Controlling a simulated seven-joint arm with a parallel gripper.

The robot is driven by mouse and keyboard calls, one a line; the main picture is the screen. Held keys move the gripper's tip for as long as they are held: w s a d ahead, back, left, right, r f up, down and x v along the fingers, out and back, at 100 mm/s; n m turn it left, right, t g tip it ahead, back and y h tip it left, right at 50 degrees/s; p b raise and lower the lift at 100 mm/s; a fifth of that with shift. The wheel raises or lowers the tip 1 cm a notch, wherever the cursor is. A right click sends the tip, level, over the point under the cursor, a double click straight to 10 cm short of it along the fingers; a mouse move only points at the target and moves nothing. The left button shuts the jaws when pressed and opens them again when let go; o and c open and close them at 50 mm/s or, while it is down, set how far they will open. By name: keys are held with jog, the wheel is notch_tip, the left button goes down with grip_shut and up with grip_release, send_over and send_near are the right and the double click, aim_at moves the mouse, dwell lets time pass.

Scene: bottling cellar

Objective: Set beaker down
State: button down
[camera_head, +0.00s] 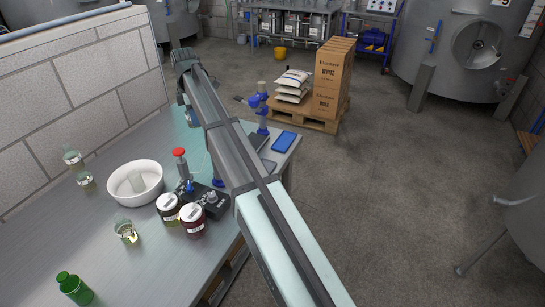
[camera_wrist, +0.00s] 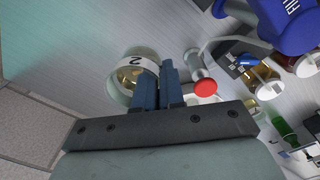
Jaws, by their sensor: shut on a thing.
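A clear glass beaker (camera_wrist: 122,97) with a white label marked 2 is in the wrist view, with something amber showing inside. My gripper (camera_wrist: 170,72) has its blue fingers close together at the beaker's right side and is shut on it. The fingers cover part of the beaker's wall. The grey bench top (camera_wrist: 60,45) shows behind the beaker; I cannot tell whether its base touches the bench.
The bench (camera_head: 120,275) carries a white bowl (camera_head: 118,190), glass beakers (camera_head: 126,234), two dark jars (camera_head: 192,222), a red-topped device (camera_head: 180,163) and a green bottle (camera_head: 74,289). A blue pad (camera_head: 284,142) lies near the far right edge. A block wall (camera_head: 65,100) bounds the left.

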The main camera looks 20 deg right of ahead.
jog(key=s+d+m, duration=0.2)
jog(key=s+d, duration=0.2)
jog(key=d, duration=0.9)
jog(key=s+d+m, duration=0.2)
jog(key=s+d, duration=0.2)
jog(key=d, duration=0.9)
jog(key=shift+s+a+f, duration=0.1)
jog(key=shift+a+f, duration=0.05)
jog(key=shift+f, duration=7.35)
jog(key=shift+f, duration=0.1)
jog(key=c, duration=1.7)
grip_release()
jog(key=o, duration=0.5)
jog(key=shift+c, duration=0.2)
